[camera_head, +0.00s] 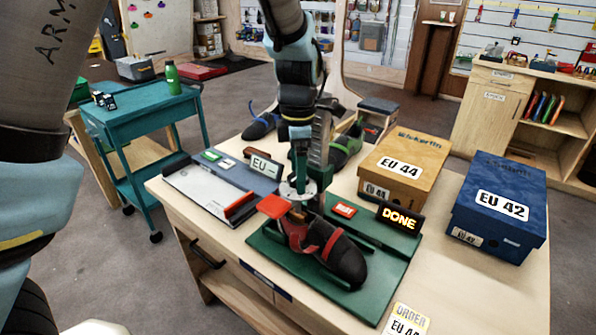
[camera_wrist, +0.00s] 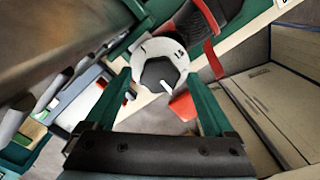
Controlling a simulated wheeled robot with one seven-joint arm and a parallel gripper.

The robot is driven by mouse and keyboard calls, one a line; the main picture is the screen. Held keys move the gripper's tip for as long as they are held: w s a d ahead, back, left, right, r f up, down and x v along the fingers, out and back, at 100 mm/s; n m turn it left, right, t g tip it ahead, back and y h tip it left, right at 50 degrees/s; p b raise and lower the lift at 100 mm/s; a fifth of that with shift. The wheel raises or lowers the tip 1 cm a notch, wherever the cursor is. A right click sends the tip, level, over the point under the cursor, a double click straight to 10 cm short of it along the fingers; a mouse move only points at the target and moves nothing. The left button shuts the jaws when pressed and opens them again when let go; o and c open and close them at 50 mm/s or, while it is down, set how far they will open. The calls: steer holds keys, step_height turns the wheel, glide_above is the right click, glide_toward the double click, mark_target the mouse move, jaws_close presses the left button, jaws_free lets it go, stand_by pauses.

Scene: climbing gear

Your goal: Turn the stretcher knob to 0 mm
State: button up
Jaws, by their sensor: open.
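The stretcher (camera_head: 312,205) stands on a green base board (camera_head: 290,262) on the workbench, with a black and red climbing shoe (camera_head: 340,255) on it. Its knob (camera_wrist: 158,73) is dark and many-sided, on a white dial (camera_wrist: 160,47); a white pointer mark shows on its lower right side. In the head view my gripper (camera_head: 300,172) is right above the dial.
A lit sign reading DONE (camera_head: 400,217) and a red button plate (camera_head: 344,210) are behind the shoe. An EU 44 box (camera_head: 404,160) and a blue EU 42 box (camera_head: 498,203) stand right. A measuring board (camera_head: 205,190) lies left. A red paddle (camera_head: 273,206) juts beside the dial.

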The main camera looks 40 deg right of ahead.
step_height(320, 180, up, 11)
steer(key=b, duration=0.2)
steer(key=shift+f, duration=0.1)
stand_by(0.5)
steer(key=w+a+f+m, duration=0.25)
steer(key=w+a, duration=0.35)
steer(key=a, duration=0.4)
steer(key=w+a+f+m, duration=0.25)
steer(key=w+a, duration=0.35)
steer(key=a, duration=0.5)
steer(key=s+a+f+m, duration=0.1)
steer(key=a+m, duration=0.3)
steer(key=a, duration=0.6)
steer(key=s+a+f+m+t, duration=0.1)
steer(key=s+a+f+m, duration=0.1)
steer(key=a, duration=0.8)
steer(key=shift+a+f+m+t, duration=0.35)
steer(key=shift+f+m, duration=0.4)
steer(key=shift+m, duration=0.45)
